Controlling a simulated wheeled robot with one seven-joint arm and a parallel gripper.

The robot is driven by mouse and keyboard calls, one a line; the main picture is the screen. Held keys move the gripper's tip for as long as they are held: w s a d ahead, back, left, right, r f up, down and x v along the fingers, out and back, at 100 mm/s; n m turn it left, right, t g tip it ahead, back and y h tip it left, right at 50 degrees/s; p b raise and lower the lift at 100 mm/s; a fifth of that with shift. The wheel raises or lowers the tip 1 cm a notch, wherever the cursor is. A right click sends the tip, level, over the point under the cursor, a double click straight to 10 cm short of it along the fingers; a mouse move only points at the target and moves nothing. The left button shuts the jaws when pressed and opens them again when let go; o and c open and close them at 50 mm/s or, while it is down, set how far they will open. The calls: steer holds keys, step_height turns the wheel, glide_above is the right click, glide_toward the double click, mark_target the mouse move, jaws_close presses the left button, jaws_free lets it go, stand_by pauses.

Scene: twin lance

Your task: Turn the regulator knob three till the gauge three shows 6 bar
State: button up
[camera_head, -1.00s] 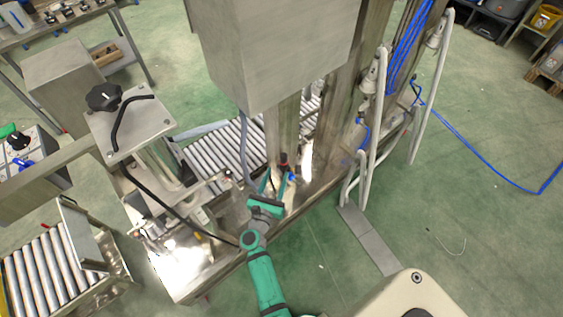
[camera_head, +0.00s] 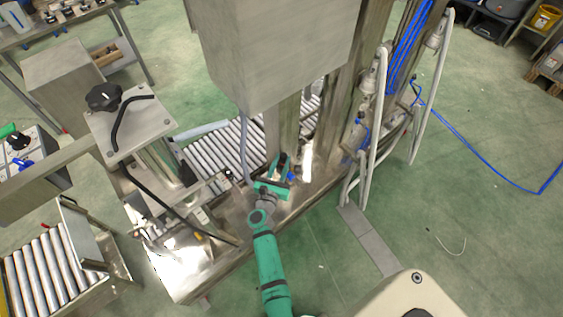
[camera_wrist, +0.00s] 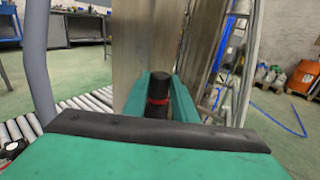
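A black knob with a red ring (camera_wrist: 158,92) stands upright between the two teal fingers of my gripper (camera_wrist: 161,78) in the wrist view. The fingers are parted, one on either side of it; firm contact does not show. In the head view my gripper (camera_head: 281,160) reaches in at the foot of the steel column, and its fingers largely hide the knob. A small blue part (camera_head: 291,177) shows beside the fingers. No gauge face can be made out in either view, so the pressure cannot be read. No number on the knob is legible.
A large steel box (camera_head: 275,50) hangs above my gripper. A grey hose (camera_head: 244,150) runs down left of it. A roller conveyor (camera_head: 215,155) lies behind. Pale bent pipes (camera_head: 375,130) stand to the right.

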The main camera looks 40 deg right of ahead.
steer(key=shift+w, duration=0.1)
steer(key=shift+c, duration=0.5)
steer(key=shift+w+a+r+m+g+h, duration=0.1)
steer(key=shift+m+g+h, duration=0.3)
steer(key=shift+g, duration=0.1)
steer(key=shift+w+a+m+g+h, duration=0.1)
steer(key=shift+w+m+g+h, duration=0.1)
steer(key=shift+m+g+h, duration=0.7)
steer(key=shift+m+g, duration=0.3)
steer(key=shift+g, duration=0.4)
steer(key=o, duration=1.1)
steer(key=shift+c, duration=0.2)
steer(key=shift+a, duration=0.1)
steer(key=v, duration=1)
steer(key=shift+a, duration=0.35)
